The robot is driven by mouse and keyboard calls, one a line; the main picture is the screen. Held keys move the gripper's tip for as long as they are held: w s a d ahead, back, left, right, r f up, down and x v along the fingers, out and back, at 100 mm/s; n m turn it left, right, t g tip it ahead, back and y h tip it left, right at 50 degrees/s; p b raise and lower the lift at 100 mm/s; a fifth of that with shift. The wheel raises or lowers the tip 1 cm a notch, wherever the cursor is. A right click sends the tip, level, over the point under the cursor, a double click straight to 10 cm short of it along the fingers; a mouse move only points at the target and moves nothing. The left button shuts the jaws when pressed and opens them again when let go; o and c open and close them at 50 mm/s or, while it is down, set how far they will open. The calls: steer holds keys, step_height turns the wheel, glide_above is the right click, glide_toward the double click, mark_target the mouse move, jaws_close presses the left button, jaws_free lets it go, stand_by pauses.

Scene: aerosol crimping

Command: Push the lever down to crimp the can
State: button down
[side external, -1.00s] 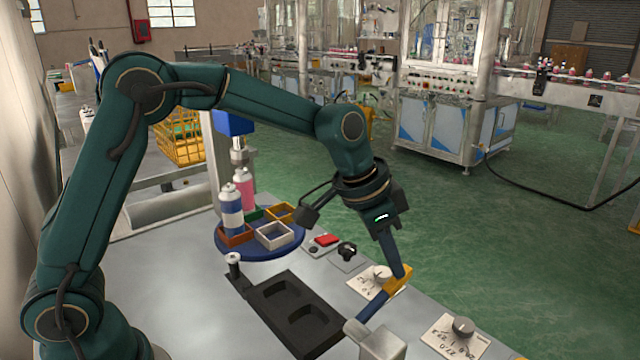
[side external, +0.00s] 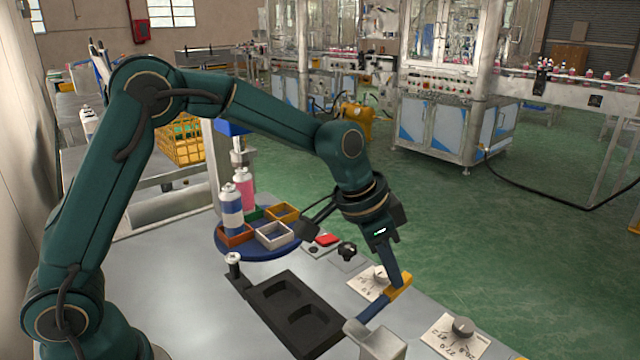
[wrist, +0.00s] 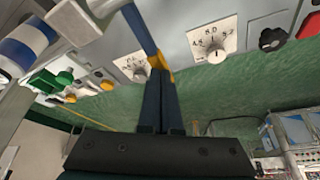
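The lever (side external: 372,312) is a blue bar with a yellow handle end (side external: 400,287), pivoted at a grey block (side external: 375,338) at the table's front. It also shows in the wrist view, with blue bar (wrist: 140,30) and yellow end (wrist: 158,62). My gripper (side external: 397,278) points down with its tips at the yellow end, apparently touching it from above. In the wrist view my gripper's fingers (wrist: 164,85) lie together. A blue-and-white can (side external: 231,212) and a pink can (side external: 245,190) stand upright on the blue turntable; the pink one is near the blue press head (side external: 232,128).
The turntable (side external: 290,243) also carries small coloured trays. A black two-pocket holder (side external: 265,313) lies left of the lever. Dial plates (side external: 363,285) (side external: 440,337), a black knob (side external: 347,251) and a red button (side external: 327,239) sit nearby on the bench.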

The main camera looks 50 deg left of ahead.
mark_target(389, 286)
steer(key=shift+f, duration=1.6)
steer(key=shift+r, duration=0.15)
stand_by(0.3)
step_height(389, 286, up, 14)
steer(key=shift+r, duration=0.25)
stand_by(1.3)
steer(key=s+a+r+n+t, duration=0.2)
steer(key=s+a+r, duration=0.35)
steer(key=s, duration=0.25)
steer(key=s+a+f+n+y, duration=0.2)
steer(key=s+a+f+n, duration=0.1)
steer(key=s+f, duration=0.8)
steer(key=shift+s+a+f+n, duration=0.2)
steer(key=shift+s+n, duration=0.3)
steer(key=shift+s, duration=0.45)
